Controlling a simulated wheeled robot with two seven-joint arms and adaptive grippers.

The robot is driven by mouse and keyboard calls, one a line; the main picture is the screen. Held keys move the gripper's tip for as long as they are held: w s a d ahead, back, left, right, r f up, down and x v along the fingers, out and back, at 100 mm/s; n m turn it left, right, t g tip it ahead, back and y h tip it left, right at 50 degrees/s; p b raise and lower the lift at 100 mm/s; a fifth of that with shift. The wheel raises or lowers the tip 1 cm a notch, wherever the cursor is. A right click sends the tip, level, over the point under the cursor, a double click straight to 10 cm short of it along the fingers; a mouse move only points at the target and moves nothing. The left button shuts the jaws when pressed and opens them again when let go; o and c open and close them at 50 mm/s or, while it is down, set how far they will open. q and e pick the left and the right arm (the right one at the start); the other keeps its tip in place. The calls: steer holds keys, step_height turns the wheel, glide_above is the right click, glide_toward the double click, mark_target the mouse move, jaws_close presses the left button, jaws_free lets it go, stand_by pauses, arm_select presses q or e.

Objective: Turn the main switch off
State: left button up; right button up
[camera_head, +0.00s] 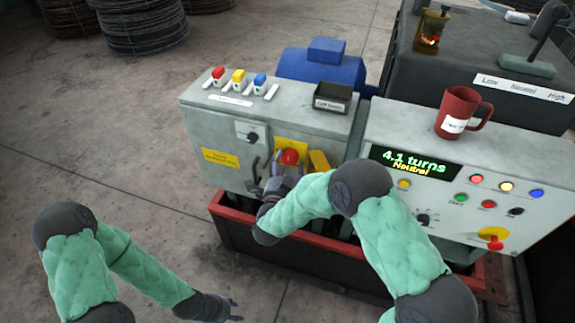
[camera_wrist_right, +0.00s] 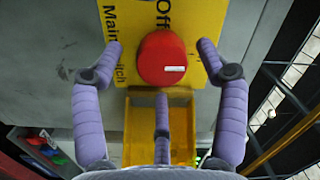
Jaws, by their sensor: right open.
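The main switch is a red knob (camera_wrist_right: 162,57) on a yellow plate (camera_wrist_right: 120,25) that reads "Main switch" and "Off". In the head view the red knob (camera_head: 289,157) sits on the front of the left grey cabinet. My right gripper (camera_wrist_right: 160,65) is open, with its fingers on either side of the knob and a third finger below it in the wrist view. I cannot tell whether any finger touches the knob. In the head view my right gripper (camera_head: 277,180) is just in front of the switch. My left gripper (camera_head: 232,308) hangs low over the floor, its fingers too small to judge.
A yellow open box (camera_wrist_right: 143,120) is beside the switch. A black lever (camera_head: 254,172) stands left of it. The right console (camera_head: 400,130) carries a display reading "4.1 turns, Neutral", buttons, another red-yellow knob (camera_head: 493,240) and a red mug (camera_head: 460,112).

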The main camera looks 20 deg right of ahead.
steer(key=shift+w+d, duration=0.25)
steer(key=shift+w, duration=0.15)
steer(key=c, duration=1.1)
steer(key=shift+c, duration=0.2)
